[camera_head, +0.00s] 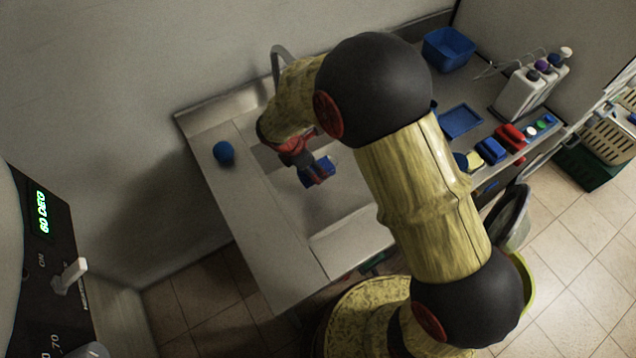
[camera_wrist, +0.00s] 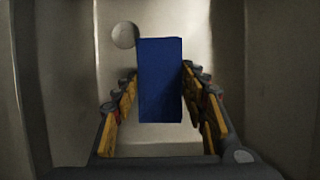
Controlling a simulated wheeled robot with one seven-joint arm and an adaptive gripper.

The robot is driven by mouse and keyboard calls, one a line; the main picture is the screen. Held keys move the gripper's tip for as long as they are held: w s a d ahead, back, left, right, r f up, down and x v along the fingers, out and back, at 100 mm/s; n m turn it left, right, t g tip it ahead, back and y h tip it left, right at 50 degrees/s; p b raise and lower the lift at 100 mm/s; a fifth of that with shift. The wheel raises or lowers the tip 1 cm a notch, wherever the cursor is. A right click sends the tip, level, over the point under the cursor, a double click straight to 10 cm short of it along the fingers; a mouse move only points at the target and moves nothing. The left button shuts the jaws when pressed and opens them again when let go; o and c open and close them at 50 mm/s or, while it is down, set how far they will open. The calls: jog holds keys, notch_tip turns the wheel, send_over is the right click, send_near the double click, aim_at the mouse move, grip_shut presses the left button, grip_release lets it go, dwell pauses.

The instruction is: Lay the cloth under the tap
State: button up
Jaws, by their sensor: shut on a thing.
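My gripper (camera_head: 304,163) reaches down into the sink basin (camera_head: 345,185) and is shut on a blue, block-shaped piece, which I take to be the folded cloth (camera_head: 319,173). In the wrist view the cloth (camera_wrist: 160,80) is a plain blue rectangle between the two fingers of my gripper (camera_wrist: 162,100). Whether it touches the basin floor I cannot tell. The grey tap (camera_head: 279,58) rises at the back of the sink; my arm hides its lower part and spout. A round grey disc, probably the drain (camera_wrist: 125,35), lies just beyond the cloth's upper left corner.
A blue ball-like thing (camera_head: 223,152) sits on the left drainboard. Right of the sink are a blue tray (camera_head: 461,121), blue and red blocks (camera_head: 490,150), white bottles (camera_head: 518,94) and a blue bin (camera_head: 448,48). The front left counter (camera_head: 262,225) is clear.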

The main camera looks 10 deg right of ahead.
aim_at(303, 174)
jog(key=shift+w+a+f, duration=0.15)
notch_tip(303, 174, down, 10)
jog(key=b, duration=0.4)
jog(key=shift+r, duration=0.25)
jog(key=shift+f, duration=0.1)
jog(key=o, duration=1.3)
jog(key=shift+c, duration=0.2)
jog(key=p+v, duration=0.4)
jog(key=v, duration=0.8)
jog(key=shift+p, duration=0.35)
jog(key=shift+m, duration=0.3)
